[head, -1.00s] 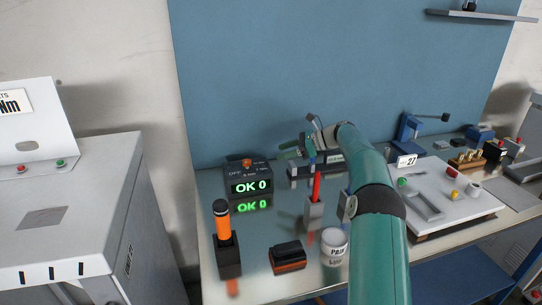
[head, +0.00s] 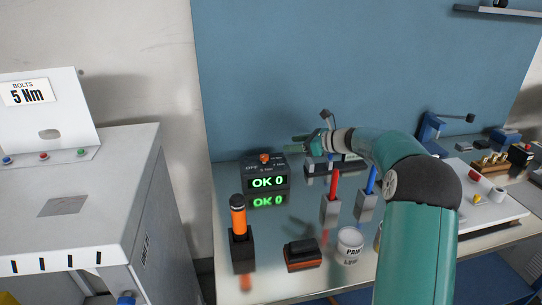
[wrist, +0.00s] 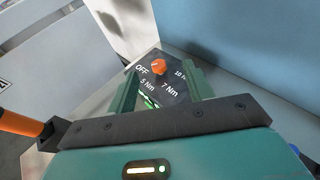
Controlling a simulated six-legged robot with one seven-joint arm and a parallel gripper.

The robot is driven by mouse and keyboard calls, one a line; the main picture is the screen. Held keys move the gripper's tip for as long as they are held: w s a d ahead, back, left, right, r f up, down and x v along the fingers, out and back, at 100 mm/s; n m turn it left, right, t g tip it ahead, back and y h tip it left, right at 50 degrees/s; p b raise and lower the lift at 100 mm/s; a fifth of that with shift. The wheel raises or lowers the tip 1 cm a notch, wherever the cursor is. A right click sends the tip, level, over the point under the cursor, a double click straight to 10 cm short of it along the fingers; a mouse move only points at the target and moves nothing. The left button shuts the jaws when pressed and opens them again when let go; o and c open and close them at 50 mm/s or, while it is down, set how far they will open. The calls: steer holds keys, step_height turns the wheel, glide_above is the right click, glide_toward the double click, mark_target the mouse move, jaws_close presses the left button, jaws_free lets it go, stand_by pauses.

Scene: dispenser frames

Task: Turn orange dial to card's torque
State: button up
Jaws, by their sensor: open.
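The orange dial (head: 264,158) sits on top of a dark box (head: 267,187) whose green display reads "OK 0". The wrist view shows the dial (wrist: 158,66) with the marks OFF, 5 Nm, 7 Nm and 10 N... around it; which mark it points to is too small to tell. The card (head: 27,93) at the far left reads "BOLTS 5 Nm". My gripper (head: 304,146) is open and empty, to the right of the box. In the wrist view the dial shows beyond the fingers (wrist: 165,86), between them and apart from them.
An orange-handled tool (head: 238,218) stands in a black holder at the bench front left. Red (head: 335,187) and blue (head: 371,180) tools stand in grey holders, near a white tin (head: 349,246). A blue panel (head: 300,70) rises behind the bench.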

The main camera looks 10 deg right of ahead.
mark_target(266, 157)
steer(key=s+a+f+m+t+h, duration=0.2)
steer(key=s+f+m+h, duration=0.1)
steer(key=s, duration=0.1)
steer(key=x, duration=1.1)
steer(key=shift+w+f, duration=0.1)
steer(key=shift+w, duration=0.1)
steer(key=shift+c, duration=0.2)
steer(key=shift+n+g, duration=0.3)
steer(key=c, duration=0.9)
